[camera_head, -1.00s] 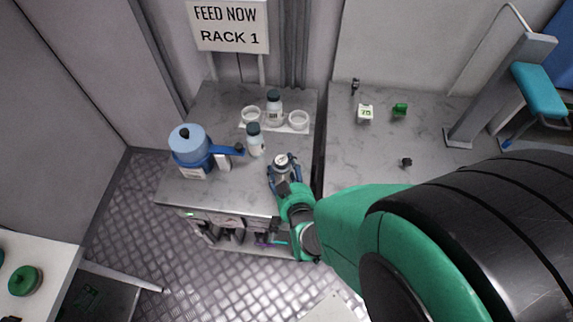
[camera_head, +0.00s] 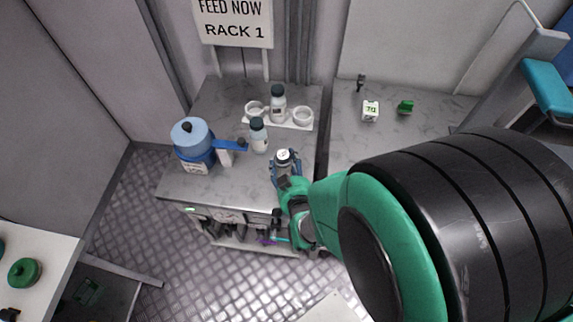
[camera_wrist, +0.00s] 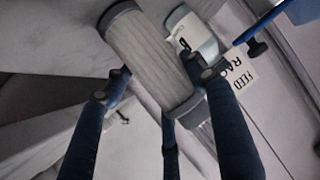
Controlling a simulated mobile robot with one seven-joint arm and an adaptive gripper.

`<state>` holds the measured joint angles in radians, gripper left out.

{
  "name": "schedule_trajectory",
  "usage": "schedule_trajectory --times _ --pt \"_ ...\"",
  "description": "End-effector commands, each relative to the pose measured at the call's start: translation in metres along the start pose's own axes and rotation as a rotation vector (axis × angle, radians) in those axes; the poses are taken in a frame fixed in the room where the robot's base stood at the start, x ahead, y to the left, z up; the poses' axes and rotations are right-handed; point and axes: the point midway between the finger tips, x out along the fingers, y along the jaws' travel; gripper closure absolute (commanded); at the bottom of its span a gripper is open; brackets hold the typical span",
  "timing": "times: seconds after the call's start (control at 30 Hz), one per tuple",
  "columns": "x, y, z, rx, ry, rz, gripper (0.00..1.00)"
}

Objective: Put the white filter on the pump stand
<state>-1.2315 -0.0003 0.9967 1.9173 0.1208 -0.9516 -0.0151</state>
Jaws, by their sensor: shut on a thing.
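My gripper (camera_head: 285,171) is shut on the white filter (camera_head: 284,156) and holds it near the front right of the rack's grey counter. In the wrist view the filter (camera_wrist: 150,60) is a ribbed white cylinder with grey end caps, slanted between the blue fingers of my gripper (camera_wrist: 165,78). A blue pump unit (camera_head: 193,140) with a label stands at the counter's left. Its blue arm (camera_head: 231,144) reaches right over a white upright piece (camera_head: 225,158), which may be the stand. The arm and its black knob (camera_wrist: 257,47) appear in the wrist view.
A dark-capped bottle (camera_head: 259,136) stands between the pump and the filter. Behind it a white holder (camera_head: 290,124) carries another bottle (camera_head: 278,103) between two round cups. A RACK 1 sign (camera_head: 235,31) is behind. The right counter (camera_head: 345,140) holds small items.

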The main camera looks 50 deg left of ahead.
Motion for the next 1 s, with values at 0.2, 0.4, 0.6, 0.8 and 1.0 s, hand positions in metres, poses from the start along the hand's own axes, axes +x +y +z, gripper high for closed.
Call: schedule_trajectory --times 0.2,0.4,0.6,0.8,1.0 --pt "0.0009 -0.0001 0.0012 0.0 0.001 0.0 0.76" --pt "0.0017 0.0 0.0031 0.0 0.001 0.0 0.76" --pt "0.0017 0.0 0.0037 0.0 0.001 0.0 0.25" --pt "0.0017 0.0 0.0036 0.0 0.001 0.0 0.25" --pt "0.001 0.0 0.0018 0.0 0.001 0.0 0.25"
